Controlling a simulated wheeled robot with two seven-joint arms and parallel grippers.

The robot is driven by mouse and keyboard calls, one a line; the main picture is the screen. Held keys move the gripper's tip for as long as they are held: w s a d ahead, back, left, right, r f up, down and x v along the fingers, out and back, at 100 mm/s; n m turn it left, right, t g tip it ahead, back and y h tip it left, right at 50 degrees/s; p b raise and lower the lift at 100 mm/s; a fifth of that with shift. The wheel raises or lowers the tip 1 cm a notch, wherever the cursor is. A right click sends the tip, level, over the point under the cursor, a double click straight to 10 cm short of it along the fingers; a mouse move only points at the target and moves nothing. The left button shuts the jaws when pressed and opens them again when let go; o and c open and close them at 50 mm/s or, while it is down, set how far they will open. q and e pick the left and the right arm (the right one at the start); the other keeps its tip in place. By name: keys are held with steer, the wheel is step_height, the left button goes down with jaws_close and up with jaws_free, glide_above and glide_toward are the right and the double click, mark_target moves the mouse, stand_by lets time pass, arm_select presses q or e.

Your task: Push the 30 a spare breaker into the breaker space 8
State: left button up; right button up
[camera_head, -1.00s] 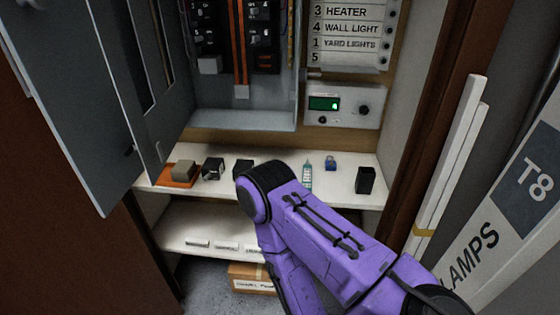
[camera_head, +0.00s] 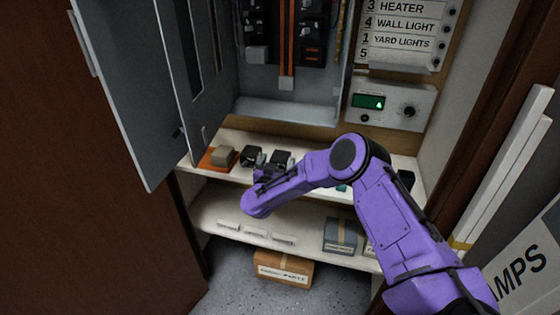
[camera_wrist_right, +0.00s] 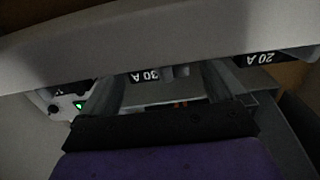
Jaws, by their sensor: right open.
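The spare breaker labelled 30 A (camera_wrist_right: 152,76) shows upside down in the right wrist view, between my open right gripper's fingers (camera_wrist_right: 163,88) in the picture; I cannot tell whether they touch it. In the head view it appears to be the right one of two black breakers (camera_head: 281,157) on the white shelf. My right gripper (camera_head: 264,172) is at the shelf's front edge, just before the breakers, partly hidden by its own wrist. The breaker panel (camera_head: 288,70) is open above; I cannot make out space 8. My left gripper is not in view.
The 20 A breaker (camera_head: 251,156) sits just left of it, beside a beige block on an orange tray (camera_head: 206,162). The panel door (camera_head: 115,90) hangs open at left. A meter box (camera_head: 388,104) is at right. A lower shelf (camera_head: 205,213) lies below.

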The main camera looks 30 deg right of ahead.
steer(key=shift+x, duration=1.2)
steer(key=c, duration=1.1)
